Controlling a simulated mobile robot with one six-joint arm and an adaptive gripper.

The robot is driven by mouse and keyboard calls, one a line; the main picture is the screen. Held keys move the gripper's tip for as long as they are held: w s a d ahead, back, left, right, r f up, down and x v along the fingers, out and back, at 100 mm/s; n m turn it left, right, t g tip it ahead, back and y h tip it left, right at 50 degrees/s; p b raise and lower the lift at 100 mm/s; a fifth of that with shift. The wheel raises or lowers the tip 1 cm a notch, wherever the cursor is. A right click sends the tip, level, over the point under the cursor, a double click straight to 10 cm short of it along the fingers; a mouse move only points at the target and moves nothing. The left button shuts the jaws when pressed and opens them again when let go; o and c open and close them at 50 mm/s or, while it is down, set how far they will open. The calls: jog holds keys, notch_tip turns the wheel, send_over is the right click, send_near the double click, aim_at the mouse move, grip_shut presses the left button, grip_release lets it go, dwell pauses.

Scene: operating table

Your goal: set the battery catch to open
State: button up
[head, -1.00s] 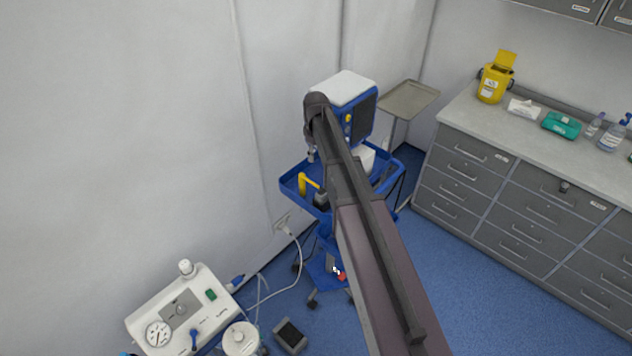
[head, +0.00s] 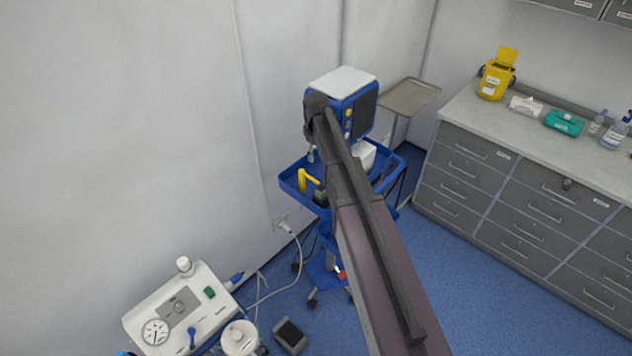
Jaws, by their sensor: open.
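No part that I can clearly tell as the battery catch shows. A blue and white monitor (head: 342,82) with a dark screen stands on a blue trolley (head: 289,182) in the middle of the head view. A yellow L-shaped handle (head: 303,181) stands at the trolley's left, beside a small dark block (head: 320,197). My arm reaches up across the trolley and covers part of the monitor and tray. Its far end is in front of the monitor's left edge. I cannot make out my gripper's jaws there.
A grey tray stand (head: 410,96) is behind the trolley. Grey drawers with a worktop (head: 470,112) stand at the right. A white device with a gauge (head: 210,308) is at lower left, its cable running to a wall socket. Blue floor is clear before the drawers.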

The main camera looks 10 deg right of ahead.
jog(key=shift+f+b, duration=5.45)
jog(key=shift+f, duration=0.3)
grip_shut()
